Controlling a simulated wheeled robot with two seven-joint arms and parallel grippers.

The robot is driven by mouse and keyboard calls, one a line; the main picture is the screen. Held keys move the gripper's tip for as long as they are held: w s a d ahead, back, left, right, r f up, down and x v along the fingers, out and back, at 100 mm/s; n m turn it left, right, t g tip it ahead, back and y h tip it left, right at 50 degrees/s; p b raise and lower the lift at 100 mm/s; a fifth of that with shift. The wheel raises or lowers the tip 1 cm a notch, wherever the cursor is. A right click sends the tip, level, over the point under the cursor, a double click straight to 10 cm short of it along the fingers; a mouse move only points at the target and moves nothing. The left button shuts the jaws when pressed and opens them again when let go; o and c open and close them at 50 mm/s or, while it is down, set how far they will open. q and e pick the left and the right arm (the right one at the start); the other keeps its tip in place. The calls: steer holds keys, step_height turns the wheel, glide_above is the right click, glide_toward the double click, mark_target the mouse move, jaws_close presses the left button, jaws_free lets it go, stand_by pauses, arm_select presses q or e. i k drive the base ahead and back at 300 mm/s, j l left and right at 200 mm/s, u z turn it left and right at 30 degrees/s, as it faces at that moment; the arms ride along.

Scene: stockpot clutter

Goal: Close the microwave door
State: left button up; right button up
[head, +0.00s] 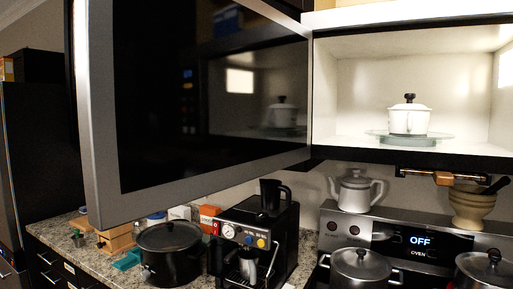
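The microwave door (205,100) stands wide open, swung out toward me across the upper left of the head view. It has a grey frame and a dark glossy panel that reflects the pot. Its hinge side meets the left edge of the microwave (345,85), whose lit white interior is fully exposed. Inside, a white lidded pot (408,120) with a black knob stands on the glass turntable (380,136). Neither of my grippers shows in this view.
Below the door, a black stockpot (170,250) and an espresso machine (255,235) stand on the speckled counter (75,250). A white teapot (355,190), a mortar (470,208) and metal pots (361,265) are on the stove, under the microwave.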

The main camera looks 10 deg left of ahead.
mark_target(178, 102)
steer(key=i+j+z, duration=0.15)
steer(key=j+z, duration=0.2)
steer(key=j, duration=0.45)
steer(key=j+z, duration=0.35)
steer(key=j, duration=0.45)
steer(key=j+z, duration=0.35)
steer(key=j, duration=0.45)
